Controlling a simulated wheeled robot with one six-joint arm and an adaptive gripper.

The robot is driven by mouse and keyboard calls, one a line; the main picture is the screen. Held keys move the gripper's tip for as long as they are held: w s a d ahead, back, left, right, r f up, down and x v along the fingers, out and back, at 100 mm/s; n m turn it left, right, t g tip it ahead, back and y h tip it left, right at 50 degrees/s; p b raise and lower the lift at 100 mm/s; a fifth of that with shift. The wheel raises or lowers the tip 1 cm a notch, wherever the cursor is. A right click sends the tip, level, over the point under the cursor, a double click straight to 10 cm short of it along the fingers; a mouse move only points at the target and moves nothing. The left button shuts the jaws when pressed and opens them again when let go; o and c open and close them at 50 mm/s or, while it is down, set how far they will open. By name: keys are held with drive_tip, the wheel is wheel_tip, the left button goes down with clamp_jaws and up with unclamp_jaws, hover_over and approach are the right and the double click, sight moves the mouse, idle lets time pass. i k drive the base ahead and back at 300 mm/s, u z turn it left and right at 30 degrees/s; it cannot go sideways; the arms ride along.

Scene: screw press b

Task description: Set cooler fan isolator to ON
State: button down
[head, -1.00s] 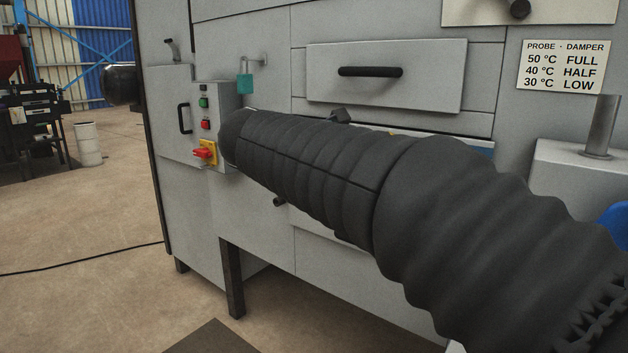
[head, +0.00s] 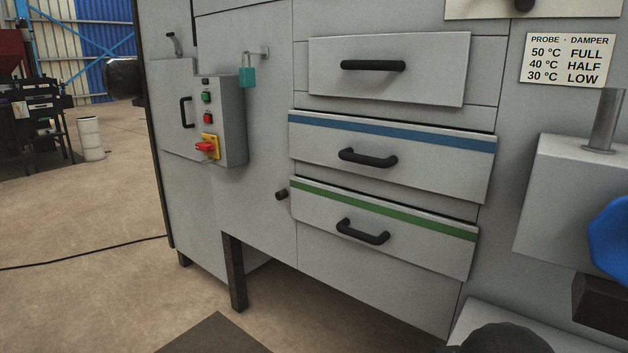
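The isolator switch (head: 207,147), a red rotary handle on a yellow plate, sits low on the grey control box (head: 234,120) on the left of the machine. Its red handle appears to lie roughly level, pointing left. Any ON or OFF marks are too small to read. A green button (head: 206,97) and a red button (head: 207,118) are above it. My gripper is not in view. A dark rounded piece of my arm (head: 500,340) shows at the bottom right edge, well away from the switch.
A teal padlock (head: 247,77) hangs right of the control box. A blue-striped drawer (head: 400,165) and a green-striped drawer (head: 390,245) with black handles protrude slightly. A cabinet handle (head: 186,113) is left of the box. The space before the box is clear.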

sight(207, 147)
drive_tip(key=u, duration=0.35)
drive_tip(key=k, duration=0.45)
drive_tip(key=u, duration=1.35)
drive_tip(key=i, duration=1.05)
drive_tip(key=z, duration=0.65)
drive_tip(key=i, duration=0.6)
drive_tip(key=z, duration=0.5)
